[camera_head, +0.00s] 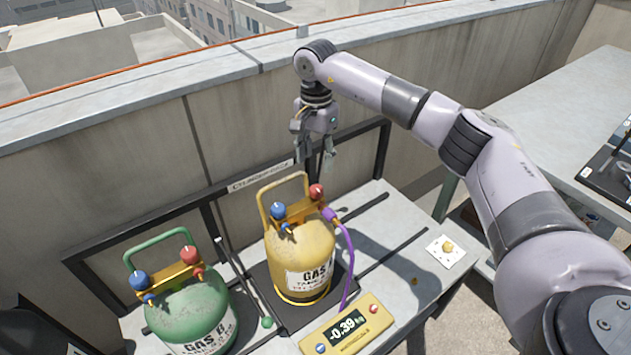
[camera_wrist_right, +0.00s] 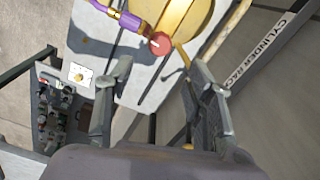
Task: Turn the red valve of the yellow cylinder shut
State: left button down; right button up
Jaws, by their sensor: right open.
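The yellow cylinder (camera_head: 300,254) stands upright on a dark pad on the table, with a blue valve (camera_head: 278,211) and a red valve (camera_head: 317,191) on top. A purple hose (camera_head: 346,245) joins it on the red valve's side. My right gripper (camera_head: 318,160) is open and empty above the red valve, pointing down and apart from it. In the right wrist view the red valve (camera_wrist_right: 161,43) shows beyond the fingertips of the open gripper (camera_wrist_right: 160,75), near the middle. The cylinder's body is cut off at the top there. My left gripper is not in view.
A green cylinder (camera_head: 190,312) with its own red and blue valves stands at the left. A yellow scale display (camera_head: 347,325) reading -0.39 lies in front. A white plate with a yellow knob (camera_head: 446,248) is at the right. The parapet wall (camera_head: 140,145) runs behind.

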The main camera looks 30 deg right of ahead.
aim_at(316, 188)
notch_tip(316, 188, down, 6)
jog(key=shift+s+r+p, duration=0.1)
jog(key=shift+r+p, duration=0.15)
jog(key=shift+p, duration=0.2)
notch_tip(316, 188, down, 3)
jog(key=shift+f, duration=0.3)
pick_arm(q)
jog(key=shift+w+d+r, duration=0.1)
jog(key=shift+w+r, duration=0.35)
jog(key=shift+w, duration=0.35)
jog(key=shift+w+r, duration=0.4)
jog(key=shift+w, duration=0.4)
pick_arm(e)
jog(key=c, duration=1.2)
